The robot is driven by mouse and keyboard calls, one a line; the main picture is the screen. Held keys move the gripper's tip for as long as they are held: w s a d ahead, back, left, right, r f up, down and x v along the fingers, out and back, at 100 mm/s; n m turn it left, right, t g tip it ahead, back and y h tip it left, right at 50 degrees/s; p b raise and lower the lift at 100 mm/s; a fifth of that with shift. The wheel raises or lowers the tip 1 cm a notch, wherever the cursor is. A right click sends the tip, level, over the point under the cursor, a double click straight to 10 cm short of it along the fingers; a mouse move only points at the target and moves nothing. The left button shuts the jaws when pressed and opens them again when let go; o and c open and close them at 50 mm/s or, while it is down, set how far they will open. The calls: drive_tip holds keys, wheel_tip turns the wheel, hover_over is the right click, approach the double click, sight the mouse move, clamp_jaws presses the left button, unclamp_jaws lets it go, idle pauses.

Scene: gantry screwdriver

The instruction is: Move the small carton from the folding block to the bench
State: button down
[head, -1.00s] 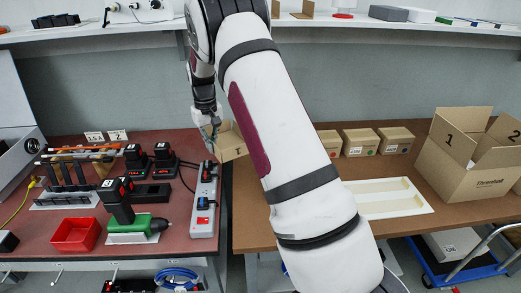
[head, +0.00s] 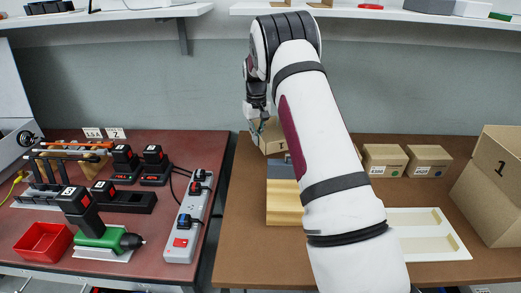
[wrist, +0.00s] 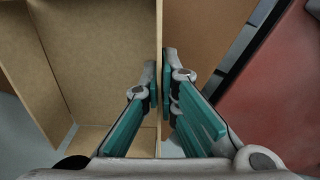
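The small carton (head: 274,143) is brown cardboard, partly hidden behind my arm in the head view. My gripper (head: 259,127) is at its left side. In the wrist view the carton (wrist: 95,60) is open, and my gripper (wrist: 160,85) is shut on one wall, one teal finger inside and one outside. The folding block (head: 284,205), grey above and yellow wood below, stands on the brown bench (head: 245,240), partly behind my arm. The carton shows just above the block; I cannot tell if they touch.
Small closed cartons (head: 428,160) stand at the back of the bench. A white tray (head: 425,247) lies right of my arm, and a large carton (head: 494,185) stands at the far right. A red-topped table (head: 150,230) with a power strip (head: 188,218) is on the left.

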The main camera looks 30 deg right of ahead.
sight(257, 157)
drive_tip(key=shift+f, duration=2.7)
drive_tip(key=shift+f, duration=0.1)
drive_tip(key=c, duration=1.8)
unclamp_jaws()
drive_tip(key=shift+c, duration=0.2)
drive_tip(key=shift+o, duration=0.2)
wheel_tip(257, 157, up, 12)
drive_tip(key=shift+a, duration=0.15)
drive_tip(key=shift+s, duration=0.1)
